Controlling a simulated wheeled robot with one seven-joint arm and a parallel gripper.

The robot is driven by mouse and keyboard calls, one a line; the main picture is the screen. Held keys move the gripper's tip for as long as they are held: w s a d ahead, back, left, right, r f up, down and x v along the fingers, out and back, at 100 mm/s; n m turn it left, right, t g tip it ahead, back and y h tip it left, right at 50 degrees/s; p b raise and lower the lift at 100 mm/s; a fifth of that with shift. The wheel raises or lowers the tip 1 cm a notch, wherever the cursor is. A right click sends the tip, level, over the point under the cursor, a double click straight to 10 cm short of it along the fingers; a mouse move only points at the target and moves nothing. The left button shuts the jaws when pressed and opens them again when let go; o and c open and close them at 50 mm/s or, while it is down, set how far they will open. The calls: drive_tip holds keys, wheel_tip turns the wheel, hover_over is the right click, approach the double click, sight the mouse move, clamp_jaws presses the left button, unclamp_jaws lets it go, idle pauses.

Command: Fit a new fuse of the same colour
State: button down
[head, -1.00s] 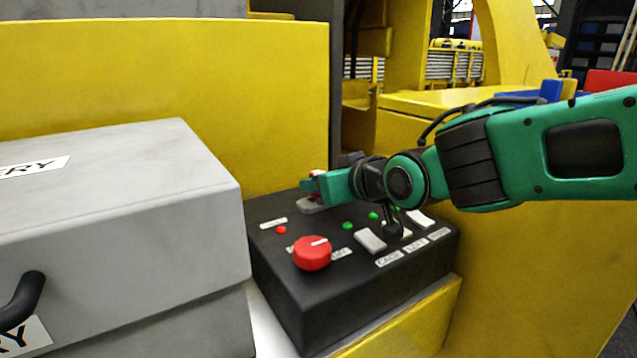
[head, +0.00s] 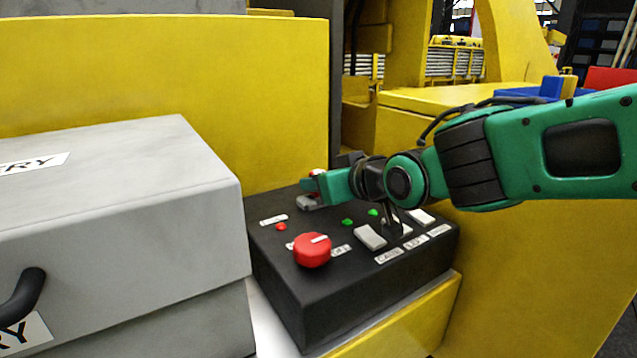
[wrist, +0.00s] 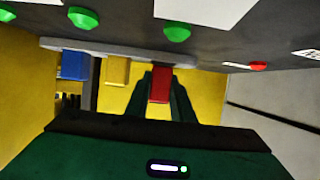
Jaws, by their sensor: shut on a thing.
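My gripper (wrist: 161,96) is shut on a red fuse (wrist: 160,84), with one green finger on each side of it. The fuse's end is at or very near the edge of a pale grey strip (wrist: 140,50) on the control box. I cannot tell whether it is seated in the strip. A yellow fuse (wrist: 116,70) and a blue fuse (wrist: 75,65) stand in a row beside it along the same strip. In the head view my gripper (head: 314,184) is at the far left edge of the black control box (head: 310,290), and its fingers mostly hide the fuses.
A red knob (head: 312,251), green lamps (head: 348,222), a red lamp (head: 281,226) and white switches (head: 370,237) are on the box top. A grey battery case (head: 120,200) stands close on the left. A yellow body panel (head: 170,80) rises behind.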

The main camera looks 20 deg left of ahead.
drive_tip(key=shift+s+d+f, duration=0.1)
drive_tip(key=shift+f, duration=1.1)
idle(0.5)
drive_tip(key=shift+r, duration=0.4)
drive_tip(key=shift+r, duration=0.3)
drive_tip(key=shift+f, duration=0.25)
idle(1.9)
drive_tip(key=shift+r, duration=0.35)
drive_tip(key=shift+r, duration=0.15)
idle(0.4)
drive_tip(key=shift+f, duration=0.85)
drive_tip(key=shift+r, duration=0.35)
idle(0.4)
drive_tip(key=shift+r, duration=0.35)
